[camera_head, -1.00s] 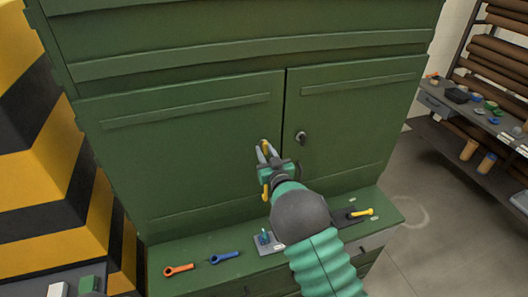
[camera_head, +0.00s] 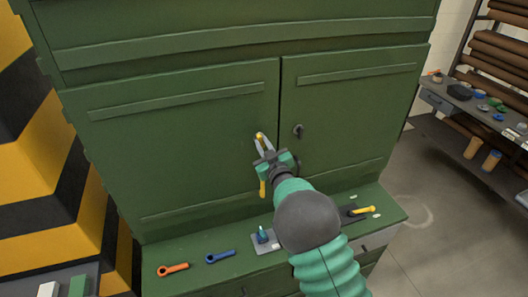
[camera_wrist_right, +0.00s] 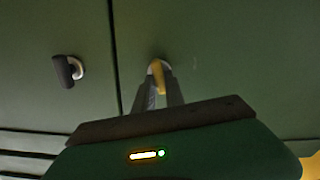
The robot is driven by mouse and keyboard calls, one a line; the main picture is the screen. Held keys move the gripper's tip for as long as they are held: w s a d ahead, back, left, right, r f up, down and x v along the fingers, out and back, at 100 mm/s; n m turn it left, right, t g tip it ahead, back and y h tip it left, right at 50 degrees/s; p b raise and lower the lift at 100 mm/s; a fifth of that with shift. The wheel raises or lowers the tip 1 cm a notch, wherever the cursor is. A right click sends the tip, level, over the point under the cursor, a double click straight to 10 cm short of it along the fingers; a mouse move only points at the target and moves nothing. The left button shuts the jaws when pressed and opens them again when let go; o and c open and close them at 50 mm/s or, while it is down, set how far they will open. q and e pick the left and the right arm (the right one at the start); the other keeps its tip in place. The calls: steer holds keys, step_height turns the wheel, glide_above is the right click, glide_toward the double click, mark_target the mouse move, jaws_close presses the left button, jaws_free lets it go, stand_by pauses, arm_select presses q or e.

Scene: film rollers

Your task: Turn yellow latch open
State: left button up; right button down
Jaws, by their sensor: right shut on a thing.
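The yellow latch (camera_head: 259,136) is on the left door of the green cabinet, near the seam between the doors. In the right wrist view the yellow latch (camera_wrist_right: 157,72) stands out from a pale round base. My right gripper (camera_head: 262,145) reaches up to it from below, and its fingers are closed around the latch's lower part. In the right wrist view the fingers of my right gripper (camera_wrist_right: 160,88) sit on either side of the latch and partly hide it. My left gripper is not in view.
A dark latch (camera_head: 298,131) is on the right door. On the ledge below lie an orange tool (camera_head: 172,269), a blue tool (camera_head: 220,256), a grey plate with a teal piece (camera_head: 263,237) and a yellow-handled tool (camera_head: 362,210). A shelf unit (camera_head: 470,120) stands at right.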

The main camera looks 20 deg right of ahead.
steer(key=shift+s+a+f+n+b, duration=0.1)
steer(key=shift+f+n+b, duration=0.05)
steer(key=shift+n+b, duration=2.35)
steer(key=shift+a+f+n+b, duration=0.15)
steer(key=shift+n+b, duration=1.75)
steer(key=shift+b, duration=1.15)
steer(key=shift+s+f+n+b, duration=0.1)
steer(key=shift+f+n+b, duration=0.05)
steer(key=shift+n+b, duration=2.35)
steer(key=shift+b, duration=0.3)
steer(key=c, duration=1.6)
jaws_free()
steer(key=shift+w, duration=0.1)
steer(key=shift+o, duration=1)
steer(key=shift+w, duration=0.1)
steer(key=shift+r, duration=0.1)
